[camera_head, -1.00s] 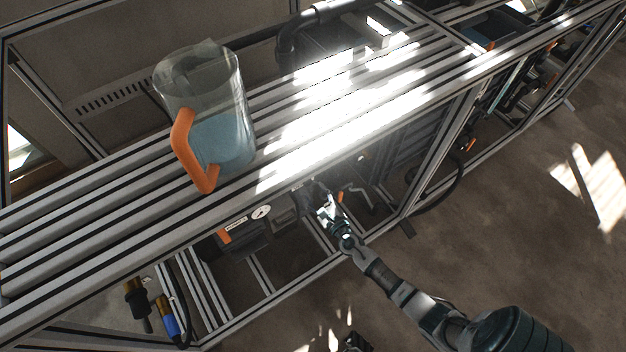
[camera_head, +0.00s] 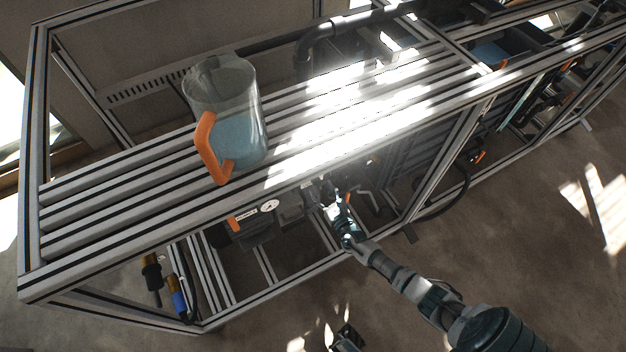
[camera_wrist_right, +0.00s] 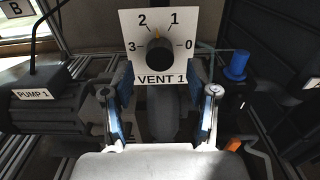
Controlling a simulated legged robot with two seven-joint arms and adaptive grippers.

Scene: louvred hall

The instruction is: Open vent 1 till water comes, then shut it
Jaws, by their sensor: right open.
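In the right wrist view, the vent 1 knob (camera_wrist_right: 160,56) is a round dark knob on a white plate (camera_wrist_right: 187,72) marked 0 to 3 and labelled VENT 1. Its yellow pointer is nearly upright, between 1 and 2. My right gripper (camera_wrist_right: 161,80) is open, with one finger on each side just below the knob; I cannot tell whether they touch it. In the head view my right gripper (camera_head: 326,196) reaches under the front edge of the slatted bench, and the knob is not clear there. No water outflow is visible. My left gripper is not in view.
A clear jug (camera_head: 225,95) with an orange handle and bluish liquid stands on the slatted bench top (camera_head: 120,195). A pump labelled PUMP 1 (camera_wrist_right: 45,110) and a blue knob (camera_wrist_right: 236,66) flank the vent. The floor (camera_head: 500,240) in front is open.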

